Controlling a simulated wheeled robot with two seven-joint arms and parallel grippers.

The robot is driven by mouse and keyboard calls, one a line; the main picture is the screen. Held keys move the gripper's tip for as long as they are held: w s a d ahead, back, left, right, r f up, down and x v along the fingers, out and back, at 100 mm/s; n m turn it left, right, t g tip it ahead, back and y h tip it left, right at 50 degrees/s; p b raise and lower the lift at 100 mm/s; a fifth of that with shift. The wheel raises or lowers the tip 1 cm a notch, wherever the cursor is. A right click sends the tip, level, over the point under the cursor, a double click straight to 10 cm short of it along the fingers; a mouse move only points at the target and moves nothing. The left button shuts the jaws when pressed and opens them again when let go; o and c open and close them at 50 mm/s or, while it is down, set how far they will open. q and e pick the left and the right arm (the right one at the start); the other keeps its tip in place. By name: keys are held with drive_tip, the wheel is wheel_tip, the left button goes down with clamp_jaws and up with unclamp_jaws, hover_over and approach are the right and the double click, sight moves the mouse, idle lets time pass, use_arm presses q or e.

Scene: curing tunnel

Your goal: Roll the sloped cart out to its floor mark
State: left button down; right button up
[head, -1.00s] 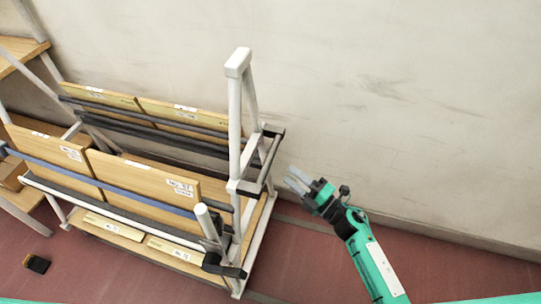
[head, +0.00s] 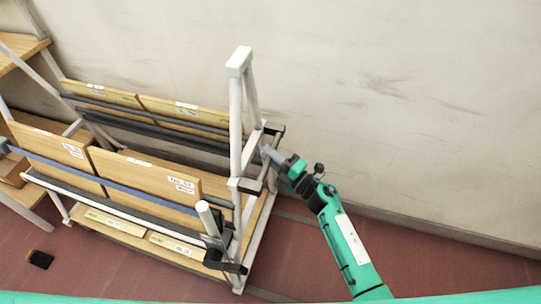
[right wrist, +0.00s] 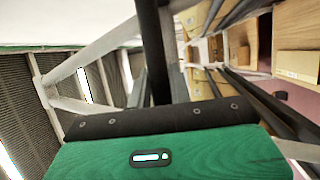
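The sloped cart (head: 236,120) has a pale tubular frame and tilted tiers with dark and blue rails. It carries several labelled wooden boards and stands along the wall in the head view. My right gripper (head: 269,155) is at the cart's right end, its fingertips at the end frame near the dark handle (head: 252,184). The right wrist view shows the cart's frame and boards close ahead, with a dark upright bar (right wrist: 153,55) in front of the gripper body. My left gripper is out of view. I cannot make out a floor mark.
A pale wall (head: 400,110) runs behind the cart. A wooden shelf unit (head: 20,47) stands at the left. A small black-and-yellow object (head: 38,259) lies on the red floor. The floor right of the cart (head: 440,265) looks clear beyond my arm.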

clamp_jaws()
drive_tip(key=shift+d+f, duration=0.1)
drive_tip(key=shift+d, duration=0.1)
